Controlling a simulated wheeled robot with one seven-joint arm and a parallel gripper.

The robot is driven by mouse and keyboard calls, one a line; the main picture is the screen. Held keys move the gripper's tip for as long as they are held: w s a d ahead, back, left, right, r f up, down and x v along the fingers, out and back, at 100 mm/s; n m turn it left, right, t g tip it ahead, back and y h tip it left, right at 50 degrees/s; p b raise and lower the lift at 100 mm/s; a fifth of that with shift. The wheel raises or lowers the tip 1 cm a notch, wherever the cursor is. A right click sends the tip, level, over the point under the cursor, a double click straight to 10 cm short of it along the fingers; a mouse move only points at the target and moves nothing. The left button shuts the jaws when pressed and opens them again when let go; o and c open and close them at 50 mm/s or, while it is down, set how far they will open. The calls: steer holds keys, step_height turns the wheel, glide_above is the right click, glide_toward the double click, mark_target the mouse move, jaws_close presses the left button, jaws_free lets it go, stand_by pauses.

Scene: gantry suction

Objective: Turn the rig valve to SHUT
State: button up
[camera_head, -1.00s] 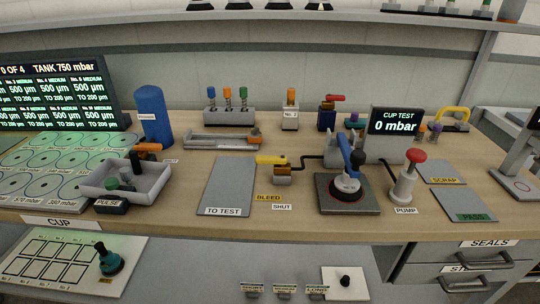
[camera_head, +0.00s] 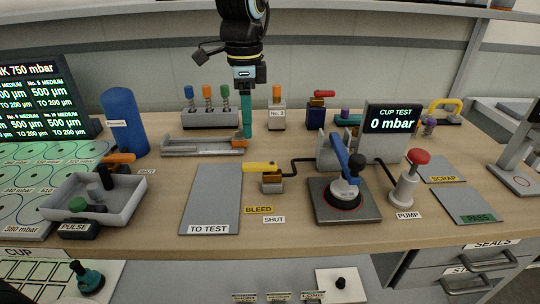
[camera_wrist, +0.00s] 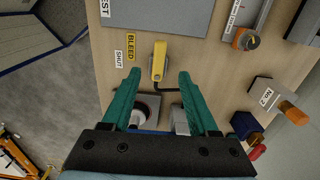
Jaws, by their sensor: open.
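The rig valve has a yellow lever handle (camera_head: 260,167) on a small brass-coloured body (camera_head: 272,184), standing on the bench right of the TO TEST plate. Its handle points left in the head view. The BLEED label (camera_head: 259,210) and the SHUT label (camera_head: 274,220) lie in front of it. My gripper (camera_head: 247,134) hangs fingers down above the bench, behind the valve and apart from it. In the wrist view my gripper (camera_wrist: 158,73) is open and empty. The yellow handle (camera_wrist: 159,58) shows beyond and between its teal fingertips.
The cup test stand (camera_head: 324,213) with its blue lever stands right of the valve, with the red-topped pump (camera_head: 407,190) beyond. A grey tray rig (camera_head: 190,149) is behind left. The TO TEST plate (camera_head: 212,190) is bare.

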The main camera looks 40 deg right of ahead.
mark_target(253, 163)
steer(key=f+p, duration=0.1)
steer(key=f, duration=0.6)
steer(key=f+p, duration=0.1)
steer(key=f, duration=0.2)
steer(key=shift+s+d+f+p, duration=0.25)
steer(key=shift+f+p, duration=0.05)
steer(key=shift+f, duration=0.1)
steer(key=shift+c, duration=0.2)
jaws_close()
stand_by(0.8)
